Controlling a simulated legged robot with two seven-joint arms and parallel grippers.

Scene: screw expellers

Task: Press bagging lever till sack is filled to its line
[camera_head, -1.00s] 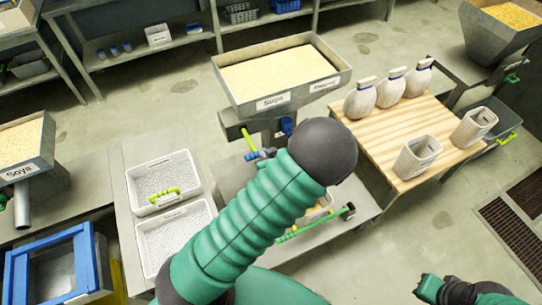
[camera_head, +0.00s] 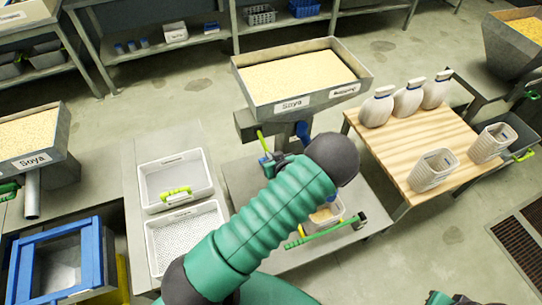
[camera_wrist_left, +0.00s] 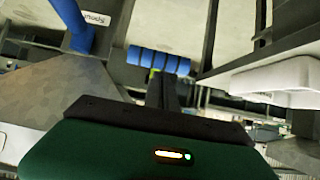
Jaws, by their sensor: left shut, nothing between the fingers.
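A yellow-green lever (camera_head: 262,141) stands under the middle soya hopper (camera_head: 318,101). A ridged blue grip shows just ahead of my left fingers in the left wrist view (camera_wrist_left: 158,61). My left gripper (camera_head: 279,163) is shut and empty, close to the lever's lower end; I cannot tell whether it touches. Its dark fingers (camera_wrist_left: 161,91) show in the wrist view. A pale container with tan contents (camera_head: 326,212), perhaps the sack, is partly hidden behind my arm; its line cannot be made out. A sliver, perhaps of my right gripper (camera_head: 441,298), shows at the bottom edge.
A green bar with a black end (camera_head: 325,232) lies by the pale container. White trays (camera_head: 175,178) stand on the left bench. White sacks (camera_head: 408,98) and ribbed baskets (camera_head: 433,170) are on the wooden table (camera_head: 408,137). A blue-framed box (camera_head: 95,250) is lower left.

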